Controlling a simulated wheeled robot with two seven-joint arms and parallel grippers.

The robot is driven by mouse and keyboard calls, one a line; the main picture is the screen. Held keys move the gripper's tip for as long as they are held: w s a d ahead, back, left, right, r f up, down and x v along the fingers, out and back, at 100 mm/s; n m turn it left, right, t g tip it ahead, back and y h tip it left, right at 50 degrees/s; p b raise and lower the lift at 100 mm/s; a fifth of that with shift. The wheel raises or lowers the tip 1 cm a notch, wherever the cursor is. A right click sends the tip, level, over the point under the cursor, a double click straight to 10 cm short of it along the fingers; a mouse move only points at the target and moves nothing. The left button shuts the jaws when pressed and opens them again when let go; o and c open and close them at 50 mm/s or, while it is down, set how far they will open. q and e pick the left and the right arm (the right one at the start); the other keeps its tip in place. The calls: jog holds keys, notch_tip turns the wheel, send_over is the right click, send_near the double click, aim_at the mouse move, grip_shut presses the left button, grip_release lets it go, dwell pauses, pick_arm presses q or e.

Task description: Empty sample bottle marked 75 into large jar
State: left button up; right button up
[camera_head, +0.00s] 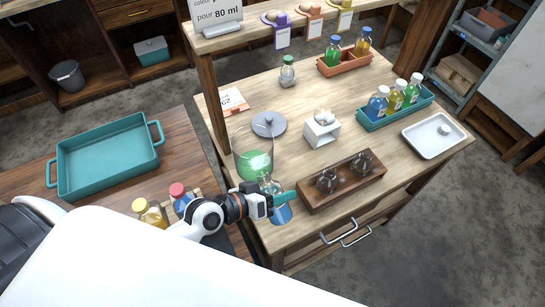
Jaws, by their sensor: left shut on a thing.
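My left gripper (279,200) is shut on a clear bottle with blue liquid (283,214), just in front of the large jar. The gripper hides part of this bottle, and I cannot read a mark on it. The large glass jar (253,142) stands open near the table's left edge with green liquid in it. The held bottle's upper part overlaps the jar's lower right side in the picture; I cannot tell if they touch. A round grey lid (269,124) lies behind the jar. My right gripper is not in view.
A wooden block with glass vessels (342,182) is right of my gripper. Behind stand a white tissue box (321,132), a teal tray of capped bottles (397,112), an orange tray (345,66) and a white tray (434,137). A shelf post (212,100) rises left of the jar.

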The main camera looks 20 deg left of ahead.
pick_arm(q)
jog(key=shift+w+d+r+g+h+p, duration=0.1)
jog(key=shift+w+r+g+h+p, duration=0.1)
jog(key=shift+h, duration=0.2)
jog(key=shift+w+r+g+h+p, duration=0.1)
jog(key=shift+g+h+p, duration=0.1)
jog(key=shift+h, duration=0.2)
jog(key=shift+w+r+n+g+h+p, duration=0.25)
jog(key=shift+r+n+g+h+p, duration=0.25)
jog(key=shift+g+h, duration=0.3)
jog(key=w+a+r+n+g+h+p, duration=0.1)
jog(key=w+a+r+n+g+h, duration=0.1)
jog(key=r, duration=0.3)
jog(key=shift+w+a+r+n+h, duration=0.15)
jog(key=shift+w+a+n+h, duration=0.3)
jog(key=shift+a+n+h, duration=0.35)
jog(key=shift+d+r+n+h, duration=0.1)
jog(key=shift+r+n+h, duration=0.05)
jog(key=shift+n+h, duration=0.2)
jog(key=shift+w+r+n, duration=0.1)
jog(key=shift+n, duration=0.35)
